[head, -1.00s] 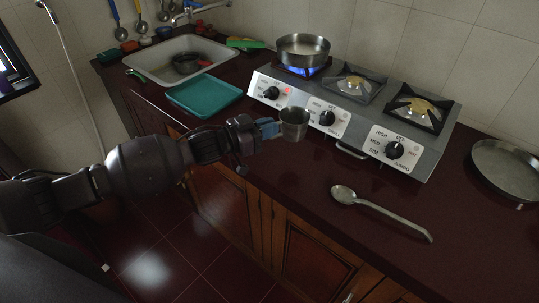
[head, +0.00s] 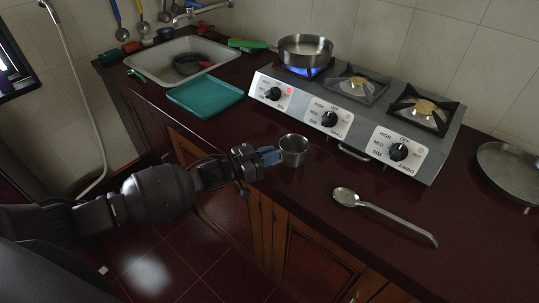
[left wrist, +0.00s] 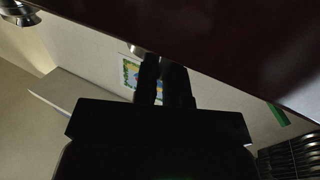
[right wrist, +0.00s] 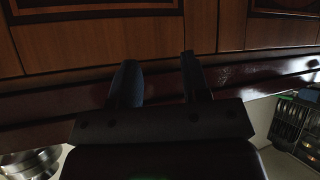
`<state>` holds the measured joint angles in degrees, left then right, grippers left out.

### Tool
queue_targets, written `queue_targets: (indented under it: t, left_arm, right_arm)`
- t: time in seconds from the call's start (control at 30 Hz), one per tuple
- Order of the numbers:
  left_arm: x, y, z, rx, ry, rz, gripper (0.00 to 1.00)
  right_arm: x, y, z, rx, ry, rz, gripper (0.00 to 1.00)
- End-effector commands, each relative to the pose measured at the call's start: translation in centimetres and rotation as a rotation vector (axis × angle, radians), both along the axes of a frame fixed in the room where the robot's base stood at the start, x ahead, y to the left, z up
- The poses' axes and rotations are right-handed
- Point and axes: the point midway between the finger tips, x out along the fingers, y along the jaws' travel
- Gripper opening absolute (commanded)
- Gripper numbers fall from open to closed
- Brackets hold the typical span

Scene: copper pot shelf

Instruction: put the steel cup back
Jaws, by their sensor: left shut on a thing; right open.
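The steel cup (head: 294,151) is upright at the counter's front side, before the stove, in the head view. My left gripper (head: 270,156) is shut on the cup's left side. I cannot tell whether the cup's base touches the counter. In the left wrist view the left gripper's dark fingers (left wrist: 166,72) are close together, and the cup is mostly hidden behind them. My right gripper (right wrist: 157,76) shows only in the right wrist view, open and empty, with wooden cabinet fronts beyond its fingers.
The stove (head: 351,118) stands behind the cup, with a pan (head: 305,50) on a lit burner. A ladle-like spoon (head: 385,215) lies to the right on the dark counter (head: 300,190). A teal tray (head: 205,97) and the sink (head: 150,62) are to the left.

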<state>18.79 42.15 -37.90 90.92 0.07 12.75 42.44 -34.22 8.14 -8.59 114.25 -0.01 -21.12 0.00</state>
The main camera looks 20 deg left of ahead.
Motion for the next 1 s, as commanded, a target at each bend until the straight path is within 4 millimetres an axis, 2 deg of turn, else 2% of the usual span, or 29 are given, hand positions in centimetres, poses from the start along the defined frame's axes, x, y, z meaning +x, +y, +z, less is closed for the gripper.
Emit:
queue_targets:
  t: [0.17, 0.2, 0.33, 0.67, 0.87, 1.0]
  left_arm:
    - [0.0, 0.0, -0.2, -0.001, 0.001, 0.000, 0.00]
    - [0.0, 0.0, -0.2, 0.000, 0.000, 0.000, 0.17]
    - [0.0, 0.0, -0.2, 0.000, 0.000, 0.000, 0.36]
    - [0.0, 0.0, 0.2, 0.000, -0.001, 0.000, 0.36]
    - [-1.8, 1.7, 0.1, 0.001, 0.002, 0.000, 0.36]
    - [-3.8, 3.5, 0.1, 0.001, 0.003, 0.001, 0.36]
  right_arm:
    - [-0.6, -0.1, -0.5, 0.000, 0.015, -0.004, 0.43]
    - [-0.7, -0.1, -0.6, 0.001, 0.017, -0.005, 0.43]
    - [-0.9, -0.1, -0.8, 0.000, 0.022, -0.005, 0.43]
    - [-0.3, 0.0, -0.3, 0.000, 0.010, -0.002, 0.43]
    - [0.2, 0.0, 0.2, 0.001, -0.003, 0.001, 0.43]
    - [0.4, 0.1, 0.5, 0.001, -0.008, 0.001, 0.43]
